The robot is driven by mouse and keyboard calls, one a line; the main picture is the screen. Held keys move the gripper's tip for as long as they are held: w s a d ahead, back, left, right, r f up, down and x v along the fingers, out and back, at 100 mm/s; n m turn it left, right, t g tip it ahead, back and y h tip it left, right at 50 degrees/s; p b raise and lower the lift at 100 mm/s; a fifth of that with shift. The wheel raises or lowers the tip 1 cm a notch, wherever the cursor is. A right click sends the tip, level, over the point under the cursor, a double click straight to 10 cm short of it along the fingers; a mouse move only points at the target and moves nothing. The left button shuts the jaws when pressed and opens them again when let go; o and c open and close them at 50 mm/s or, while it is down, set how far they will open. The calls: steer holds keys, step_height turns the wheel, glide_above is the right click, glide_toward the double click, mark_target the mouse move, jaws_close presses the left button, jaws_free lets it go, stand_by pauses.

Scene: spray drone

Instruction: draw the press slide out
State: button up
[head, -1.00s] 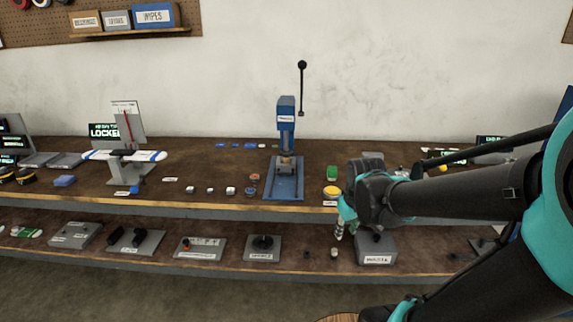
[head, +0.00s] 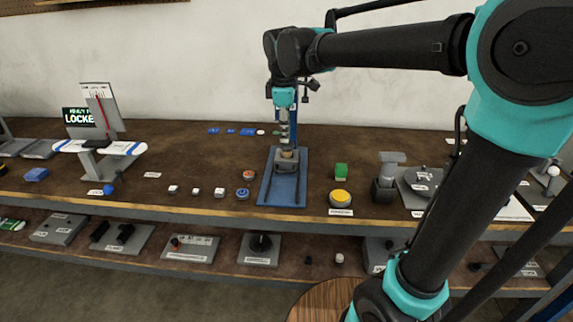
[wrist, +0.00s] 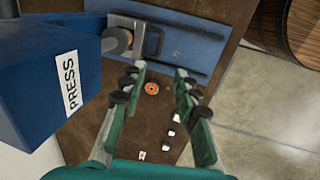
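The blue press shows in the wrist view (wrist: 40,85) as a head labelled PRESS at the left. In the head view my arm and gripper cover most of its column. Its blue base (head: 270,190) lies on the bench with dark rails. The grey slide (head: 287,167) sits at the back of this base, under the press head, with a small tan round part on it; it also shows in the wrist view (wrist: 150,30). My gripper (head: 284,138) points down in front of the press column, above the slide. In the wrist view my gripper (wrist: 158,72) has its fingers apart with nothing between them.
An orange-centred round piece (head: 249,175) and several small white blocks lie left of the base. A yellow button (head: 340,197) and a green block (head: 341,170) stand to its right.

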mark_target(286, 172)
steer(key=w+f, duration=0.1)
steer(key=f, duration=0.4)
steer(key=w+f, duration=0.1)
steer(key=f, duration=0.4)
steer(key=w+f, duration=0.1)
steer(key=f, duration=0.4)
steer(key=shift+d+f, duration=0.1)
steer(key=shift+f, duration=0.05)
jaws_close()
